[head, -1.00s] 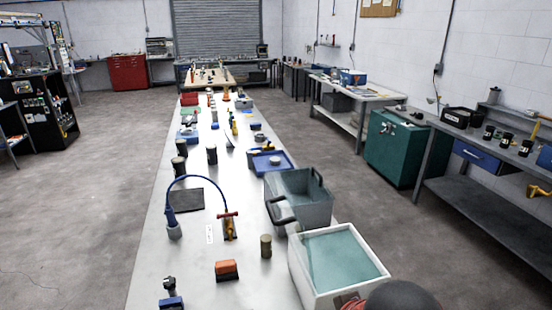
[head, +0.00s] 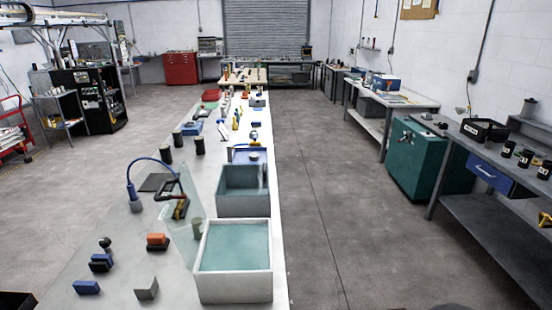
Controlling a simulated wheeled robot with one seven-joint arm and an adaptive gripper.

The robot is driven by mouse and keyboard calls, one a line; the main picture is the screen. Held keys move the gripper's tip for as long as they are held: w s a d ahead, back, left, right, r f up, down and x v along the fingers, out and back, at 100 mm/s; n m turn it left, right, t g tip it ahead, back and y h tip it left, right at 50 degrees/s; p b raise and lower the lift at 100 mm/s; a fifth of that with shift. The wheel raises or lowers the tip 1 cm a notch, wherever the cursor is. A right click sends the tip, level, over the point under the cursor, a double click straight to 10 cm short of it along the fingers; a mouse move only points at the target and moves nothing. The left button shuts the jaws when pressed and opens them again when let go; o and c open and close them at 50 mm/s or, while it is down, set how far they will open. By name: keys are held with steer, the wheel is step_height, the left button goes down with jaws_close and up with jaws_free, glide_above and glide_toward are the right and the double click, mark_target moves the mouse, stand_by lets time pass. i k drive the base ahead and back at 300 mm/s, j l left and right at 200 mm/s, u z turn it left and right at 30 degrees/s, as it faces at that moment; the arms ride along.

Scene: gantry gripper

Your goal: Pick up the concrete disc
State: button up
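A small grey disc (head: 254,156), which looks like the concrete disc, lies on a blue tray (head: 240,159) at the right edge of the long white table (head: 237,285). It sits just behind the grey-walled tub (head: 243,206). It is small in the picture, so its surface is hard to make out. My gripper is not recognisable in the head view, and nothing is seen touching the disc.
A white-walled tub (head: 235,292) stands in front of the grey tub. A clear pane-like shape (head: 190,207) is left of them. A grey block (head: 146,288), a blue block (head: 87,287) and dark cylinders (head: 199,146) stand on the table. Floor (head: 325,215) right of the table is clear.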

mark_target(253, 156)
steer(key=i+l, duration=0.25)
steer(key=l, duration=0.15)
steer(key=i+l, duration=0.5)
steer(key=l, duration=0.25)
steer(key=i+l, duration=0.25)
steer(key=i+j, duration=0.15)
steer(key=i, duration=0.5)
steer(key=i+j+u, duration=0.1)
steer(key=i, duration=0.5)
steer(key=i+j, duration=0.15)
steer(key=i, duration=0.5)
steer(key=i+j, duration=0.2)
